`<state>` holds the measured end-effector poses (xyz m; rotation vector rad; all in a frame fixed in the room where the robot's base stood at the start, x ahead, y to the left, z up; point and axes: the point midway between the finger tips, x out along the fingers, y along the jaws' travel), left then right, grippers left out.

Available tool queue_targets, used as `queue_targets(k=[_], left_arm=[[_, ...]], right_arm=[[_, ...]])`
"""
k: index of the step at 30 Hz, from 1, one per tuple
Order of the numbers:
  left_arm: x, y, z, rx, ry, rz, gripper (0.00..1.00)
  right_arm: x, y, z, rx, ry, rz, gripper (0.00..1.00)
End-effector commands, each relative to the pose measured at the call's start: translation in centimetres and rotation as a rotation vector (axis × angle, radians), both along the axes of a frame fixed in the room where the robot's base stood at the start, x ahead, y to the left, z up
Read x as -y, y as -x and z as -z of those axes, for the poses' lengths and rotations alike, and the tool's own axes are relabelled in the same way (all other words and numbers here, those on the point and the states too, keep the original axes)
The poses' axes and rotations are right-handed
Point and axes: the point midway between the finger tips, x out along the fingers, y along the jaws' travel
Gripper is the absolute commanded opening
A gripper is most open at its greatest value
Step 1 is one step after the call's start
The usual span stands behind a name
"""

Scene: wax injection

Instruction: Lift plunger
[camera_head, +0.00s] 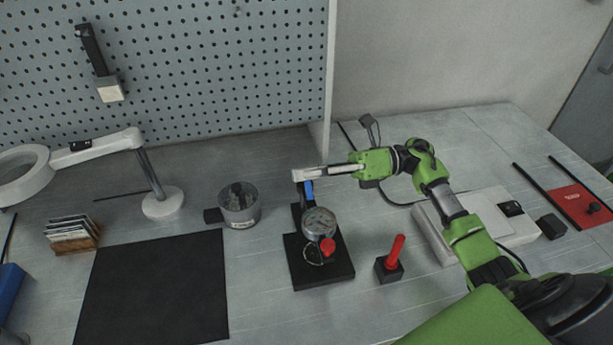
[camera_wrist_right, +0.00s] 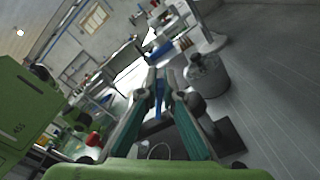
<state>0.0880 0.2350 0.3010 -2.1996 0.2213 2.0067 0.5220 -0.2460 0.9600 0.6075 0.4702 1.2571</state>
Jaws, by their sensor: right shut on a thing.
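A blue part (camera_head: 308,191), which looks like the plunger's top, sticks up behind the gauge. My right gripper (camera_head: 309,174) reaches in from the right at the top of the stand and is shut on this blue part. In the right wrist view the blue part (camera_wrist_right: 160,106) shows between the two fingers. The exact contact is small and hard to see. My left gripper is not in view.
A red-handled tool stands in a black block (camera_head: 389,274) right of the stand. A metal pot (camera_head: 239,206) stands to its left. A black mat (camera_head: 155,285), lamp base (camera_head: 163,202) and card holder (camera_head: 74,240) are further left. A white device (camera_head: 485,220) lies behind my right arm.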

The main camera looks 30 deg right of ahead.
Motion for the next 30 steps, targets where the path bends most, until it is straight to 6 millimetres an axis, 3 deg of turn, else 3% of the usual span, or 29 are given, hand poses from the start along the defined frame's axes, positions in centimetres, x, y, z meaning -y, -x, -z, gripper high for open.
queue_targets(k=[4, 6, 19, 23, 30], left_arm=[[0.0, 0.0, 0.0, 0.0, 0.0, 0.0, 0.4], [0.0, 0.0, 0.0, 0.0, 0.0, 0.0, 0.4], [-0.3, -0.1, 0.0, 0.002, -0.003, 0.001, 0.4], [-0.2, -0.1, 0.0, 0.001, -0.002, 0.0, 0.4], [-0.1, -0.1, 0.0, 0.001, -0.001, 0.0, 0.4]], right_arm=[[0.1, -0.1, -0.1, 0.001, -0.001, 0.002, 0.0], [0.0, -0.1, -0.1, 0.001, -0.001, 0.002, 0.24], [0.6, 0.1, 0.0, 0.001, 0.001, 0.001, 0.24], [2.5, 0.6, 0.0, 0.0, 0.003, 0.004, 0.24], [7.6, 1.9, 0.0, 0.0, 0.003, 0.004, 0.24]])
